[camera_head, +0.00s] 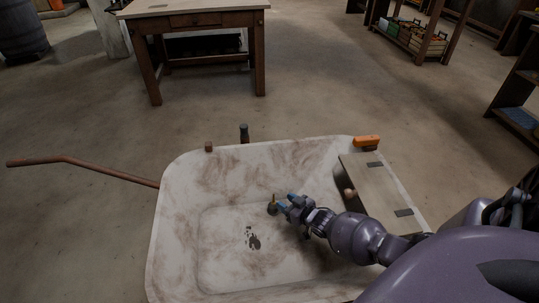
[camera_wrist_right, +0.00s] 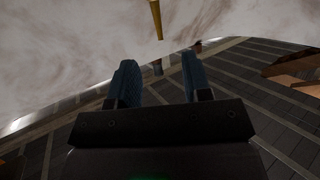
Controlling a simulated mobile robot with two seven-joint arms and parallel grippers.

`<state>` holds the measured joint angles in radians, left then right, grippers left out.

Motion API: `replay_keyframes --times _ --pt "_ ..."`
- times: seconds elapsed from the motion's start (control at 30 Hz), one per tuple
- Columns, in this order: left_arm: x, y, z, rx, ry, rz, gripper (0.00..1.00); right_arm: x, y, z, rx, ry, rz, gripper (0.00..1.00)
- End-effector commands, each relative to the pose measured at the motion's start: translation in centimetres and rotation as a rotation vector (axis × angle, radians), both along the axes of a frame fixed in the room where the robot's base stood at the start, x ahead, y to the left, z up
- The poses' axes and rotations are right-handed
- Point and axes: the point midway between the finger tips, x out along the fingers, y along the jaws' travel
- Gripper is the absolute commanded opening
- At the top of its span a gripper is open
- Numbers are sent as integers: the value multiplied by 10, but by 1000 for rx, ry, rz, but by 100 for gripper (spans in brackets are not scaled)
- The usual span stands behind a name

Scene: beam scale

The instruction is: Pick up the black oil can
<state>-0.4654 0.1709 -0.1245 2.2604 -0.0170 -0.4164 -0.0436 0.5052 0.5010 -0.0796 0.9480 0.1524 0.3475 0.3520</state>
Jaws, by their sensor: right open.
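Whether a finger touches the can cannot be told. My left gripper is not in view.
The pale, stained wheelbarrow tray (camera_head: 180,220) has raised walls. A dark upright object (camera_head: 244,133) stands at the far rim. A wooden table (camera_head: 195,12) is beyond.

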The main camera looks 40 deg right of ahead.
Motion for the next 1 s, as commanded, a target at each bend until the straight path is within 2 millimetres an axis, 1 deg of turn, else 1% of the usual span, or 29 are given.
replay_keyframes --times 0.03,0.1,0.2,0.4,0.47,0.63,0.83,1.0 --pt "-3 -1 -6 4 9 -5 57 4 0 -10 0 9 0 45" --pt "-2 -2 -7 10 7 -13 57 13 1 -13 0 10 0 45" --pt "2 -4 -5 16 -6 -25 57 24 2 -15 0 8 0 45" --pt "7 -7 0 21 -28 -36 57 35 2 -14 0 3 0 45" --pt "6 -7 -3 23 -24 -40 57 39 2 -17 0 5 0 45" --pt "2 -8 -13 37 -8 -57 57 58 3 -28 0 11 0 45" --pt "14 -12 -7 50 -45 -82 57 79 4 -32 1 8 0 45" --pt "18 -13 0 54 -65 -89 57 84 4 -29 1 3 0 45"
